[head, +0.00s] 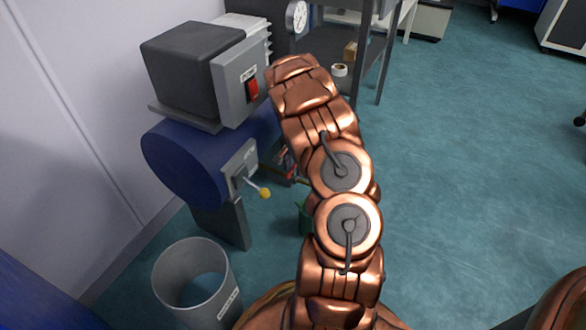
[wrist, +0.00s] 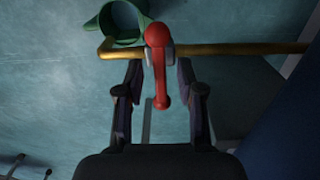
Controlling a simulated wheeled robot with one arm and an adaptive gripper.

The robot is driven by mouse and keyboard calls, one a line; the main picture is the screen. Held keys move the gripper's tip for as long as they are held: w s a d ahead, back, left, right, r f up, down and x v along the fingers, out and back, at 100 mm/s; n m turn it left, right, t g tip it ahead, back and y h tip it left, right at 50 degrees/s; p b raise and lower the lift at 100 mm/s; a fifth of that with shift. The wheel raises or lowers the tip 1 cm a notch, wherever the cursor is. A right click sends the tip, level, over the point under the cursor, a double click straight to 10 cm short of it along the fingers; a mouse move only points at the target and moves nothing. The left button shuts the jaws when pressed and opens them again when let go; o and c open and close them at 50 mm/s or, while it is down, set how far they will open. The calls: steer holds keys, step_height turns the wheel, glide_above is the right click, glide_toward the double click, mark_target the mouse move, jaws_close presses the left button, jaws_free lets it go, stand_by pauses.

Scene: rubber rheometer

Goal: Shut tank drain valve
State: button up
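The drain valve's red handle (wrist: 161,85) shows in the wrist view. It has a rounded red head on a brass pipe (wrist: 230,49) that runs across the picture, and a narrow arm pointing down toward my gripper. My gripper (wrist: 160,92) is open, with one finger on each side of the handle and a visible gap to both. The blue tank (head: 185,165) stands left of my arm in the head view. There my arm hides most of the valve and my gripper; only small red and dark parts show beside it.
A green container (wrist: 122,22) stands on the floor near the pipe. On the tank sits a grey machine with a red switch (head: 252,89). A lever with a yellow knob (head: 265,193) sticks out from the tank's end. A grey bin (head: 190,290) stands in front. Floor at right is clear.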

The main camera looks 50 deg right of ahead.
mark_target(293, 167)
step_height(293, 167, up, 11)
stand_by(0.4)
stand_by(0.4)
